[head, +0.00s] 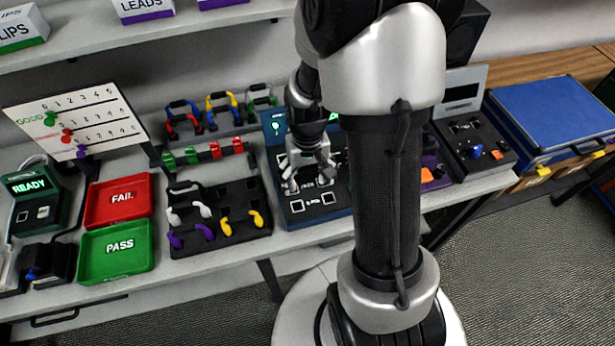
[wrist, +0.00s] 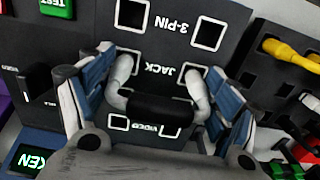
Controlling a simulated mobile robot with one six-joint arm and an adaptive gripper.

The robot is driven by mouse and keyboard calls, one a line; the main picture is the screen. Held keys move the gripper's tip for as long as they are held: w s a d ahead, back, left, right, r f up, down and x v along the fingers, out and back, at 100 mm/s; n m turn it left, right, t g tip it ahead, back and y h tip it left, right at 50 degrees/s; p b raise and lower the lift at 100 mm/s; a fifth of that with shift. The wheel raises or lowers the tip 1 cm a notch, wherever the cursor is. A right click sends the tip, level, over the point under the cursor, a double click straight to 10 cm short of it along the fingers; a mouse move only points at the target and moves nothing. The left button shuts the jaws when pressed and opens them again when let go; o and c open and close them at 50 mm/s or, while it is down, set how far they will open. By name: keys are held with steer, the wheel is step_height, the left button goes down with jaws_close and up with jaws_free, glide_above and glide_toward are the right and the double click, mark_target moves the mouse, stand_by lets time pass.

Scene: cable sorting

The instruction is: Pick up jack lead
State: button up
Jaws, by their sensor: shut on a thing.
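The jack lead (wrist: 160,106) has a black middle and pale grey-white bent ends. In the wrist view its ends are at the two sockets beside the JACK label on the dark tester panel (wrist: 165,45); I cannot tell if they are seated in them. My gripper (wrist: 160,80) has its blue-padded fingers on either side of the lead and is shut on it. In the head view my gripper (head: 308,172) is down over the tester (head: 318,205), and the lead is largely hidden by the fingers.
A black rack (head: 222,246) with white, purple and yellow leads stands left of the tester. Further left are a red FAIL tray (head: 118,223) and a green PASS tray (head: 115,277). Right of the tester are other dark devices (head: 475,143) and a blue-topped case (head: 553,112).

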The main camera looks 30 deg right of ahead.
steer(key=c, duration=0.4)
steer(key=shift+o, duration=0.2)
step_height(320, 180, up, 23)
steer(key=p, duration=0.9)
